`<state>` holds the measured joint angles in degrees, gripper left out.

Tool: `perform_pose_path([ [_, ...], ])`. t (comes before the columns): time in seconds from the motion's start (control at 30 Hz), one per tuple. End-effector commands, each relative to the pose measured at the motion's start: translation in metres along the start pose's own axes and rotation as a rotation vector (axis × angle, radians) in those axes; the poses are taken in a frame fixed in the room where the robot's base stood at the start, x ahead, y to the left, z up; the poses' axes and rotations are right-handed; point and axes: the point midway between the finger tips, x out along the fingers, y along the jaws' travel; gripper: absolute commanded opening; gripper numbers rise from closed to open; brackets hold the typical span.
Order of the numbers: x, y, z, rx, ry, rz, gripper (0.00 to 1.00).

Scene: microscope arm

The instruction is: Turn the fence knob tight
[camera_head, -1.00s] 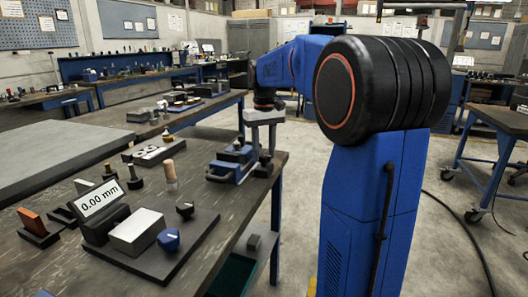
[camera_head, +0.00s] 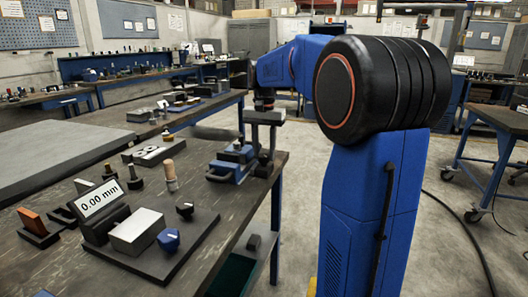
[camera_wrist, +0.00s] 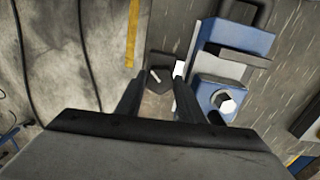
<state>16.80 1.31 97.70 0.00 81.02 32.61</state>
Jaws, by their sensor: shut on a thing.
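A blue and grey fixture (camera_head: 229,168) stands near the right edge of the bench; in the wrist view its blue body (camera_wrist: 238,40) and a silver hex bolt (camera_wrist: 227,104) show at right. The dark fence knob (camera_wrist: 160,79), with a pale pointer mark, sits beside the fixture's left side in the wrist view. My gripper (camera_wrist: 159,84) points down with one finger on each side of the knob, shut on it. In the head view my gripper (camera_head: 262,156) is at the fixture's right end, and the knob is mostly hidden there.
On the near bench stand a 0.00 mm display (camera_head: 98,199), a grey block (camera_head: 136,231), a blue knob (camera_head: 168,240) and a wooden-handled tool (camera_head: 170,175). The bench's right edge lies close to the fixture, with open floor beyond it.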

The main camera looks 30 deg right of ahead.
Motion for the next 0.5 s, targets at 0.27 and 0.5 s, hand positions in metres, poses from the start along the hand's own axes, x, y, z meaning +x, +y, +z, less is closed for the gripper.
perform_pose_path([
  [0.27,-0.0005,0.0000,-0.0001,0.262,0.001,-0.001,0.12],
  [0.5,-0.0005,-0.0001,-0.0002,0.490,0.001,-0.001,0.12],
])
